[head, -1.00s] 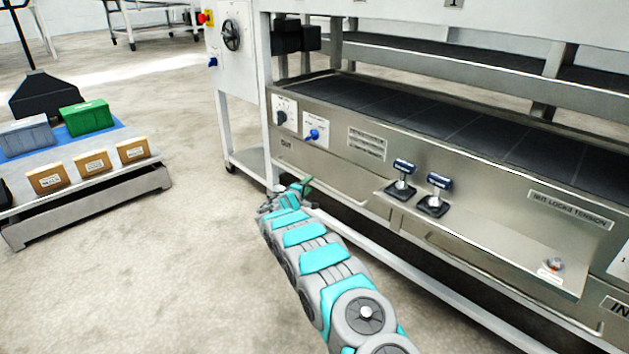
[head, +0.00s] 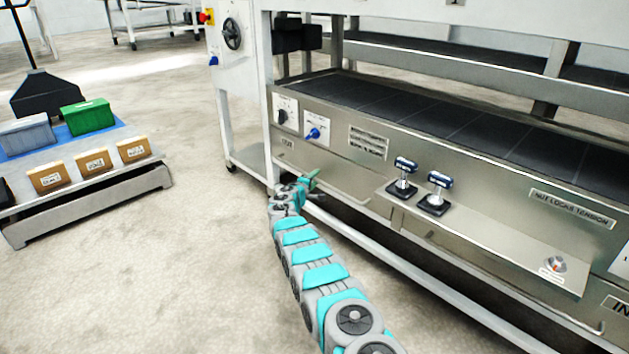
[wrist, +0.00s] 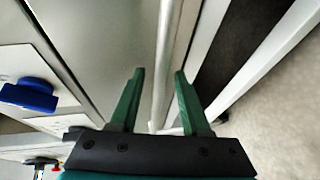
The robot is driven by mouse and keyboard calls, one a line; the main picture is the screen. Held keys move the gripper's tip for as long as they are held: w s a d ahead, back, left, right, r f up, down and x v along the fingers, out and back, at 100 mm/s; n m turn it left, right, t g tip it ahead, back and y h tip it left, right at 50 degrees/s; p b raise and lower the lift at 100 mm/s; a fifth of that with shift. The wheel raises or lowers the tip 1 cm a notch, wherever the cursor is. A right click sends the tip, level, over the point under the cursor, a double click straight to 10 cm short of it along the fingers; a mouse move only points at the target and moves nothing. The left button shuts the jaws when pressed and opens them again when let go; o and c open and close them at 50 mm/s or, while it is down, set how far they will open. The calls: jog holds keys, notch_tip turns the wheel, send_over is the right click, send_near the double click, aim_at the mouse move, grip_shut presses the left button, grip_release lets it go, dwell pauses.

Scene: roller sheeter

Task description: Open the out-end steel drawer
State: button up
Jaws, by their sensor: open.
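The out-end steel drawer (head: 335,176) is the left drawer front on the machine, below the OUT label, and looks shut. Its long handle bar (wrist: 163,60) runs along the lower edge. My gripper (head: 314,183) is at the left part of this drawer in the head view. In the wrist view my gripper (wrist: 157,95) has its two green fingers apart, one on each side of the bar. The bar lies between them, and I cannot tell whether either finger touches it. The drawer's steel face (wrist: 100,35) fills the upper left of the wrist view.
A blue knob (head: 313,134) sits above the drawer and also shows in the wrist view (wrist: 28,95). Two blue-topped clamps (head: 403,178) stand right of the drawer. A white frame rail (head: 385,258) runs below. Open floor lies left, before a low cart (head: 95,187) with boxes.

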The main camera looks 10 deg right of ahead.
grip_shut()
dwell(0.3)
dwell(1.1)
